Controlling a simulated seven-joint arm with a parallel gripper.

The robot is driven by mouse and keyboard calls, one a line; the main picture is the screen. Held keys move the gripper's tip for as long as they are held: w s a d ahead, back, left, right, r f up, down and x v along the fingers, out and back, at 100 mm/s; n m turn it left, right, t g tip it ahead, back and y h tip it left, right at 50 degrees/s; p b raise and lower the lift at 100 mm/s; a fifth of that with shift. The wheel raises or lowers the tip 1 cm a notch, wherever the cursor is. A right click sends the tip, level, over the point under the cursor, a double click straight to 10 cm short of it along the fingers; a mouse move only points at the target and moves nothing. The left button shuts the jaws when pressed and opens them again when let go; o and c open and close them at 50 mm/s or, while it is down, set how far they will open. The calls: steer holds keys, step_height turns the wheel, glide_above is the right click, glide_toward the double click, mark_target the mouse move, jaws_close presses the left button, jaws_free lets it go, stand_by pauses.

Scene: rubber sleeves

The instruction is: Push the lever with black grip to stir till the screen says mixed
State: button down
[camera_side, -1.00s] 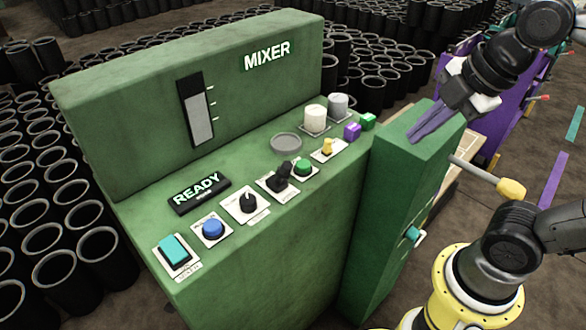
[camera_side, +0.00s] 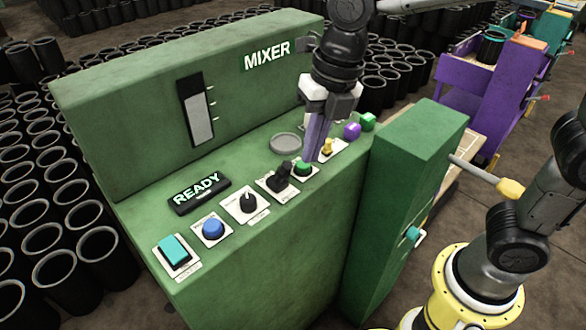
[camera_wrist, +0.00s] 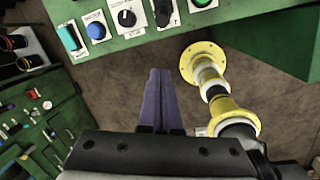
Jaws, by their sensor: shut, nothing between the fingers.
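The lever with the black grip (camera_side: 281,178) stands on a white plate on the green mixer panel, between a black knob and a green button. It also shows at the top edge of the wrist view (camera_wrist: 163,12). The screen (camera_side: 199,193) reads READY in light letters. My gripper (camera_side: 308,158) is shut and empty, its purple fingers pointing down near the green button (camera_side: 303,168), to the right of the lever. In the wrist view the fingers (camera_wrist: 160,72) appear below the panel's edge and apart from the lever. I cannot tell the fingertips' exact height.
The panel also holds a teal switch (camera_side: 173,250), a blue button (camera_side: 213,229), a black knob (camera_side: 248,203) and a yellow toggle (camera_side: 327,147). A tall green cabinet (camera_side: 410,150) stands to the right. Many black sleeves surround the mixer.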

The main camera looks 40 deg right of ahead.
mark_target(284, 173)
steer(key=shift+s+a+f, duration=0.1)
steer(key=shift+f, duration=0.05)
step_height(284, 173, down, 10)
steer(key=w+a, duration=0.1)
steer(key=w, duration=0.1)
steer(key=w+d+r, duration=0.1)
steer(key=w+r, duration=0.1)
steer(key=shift+w+d, duration=0.2)
steer(key=shift+w, duration=0.2)
steer(key=shift+r, duration=0.1)
stand_by(0.4)
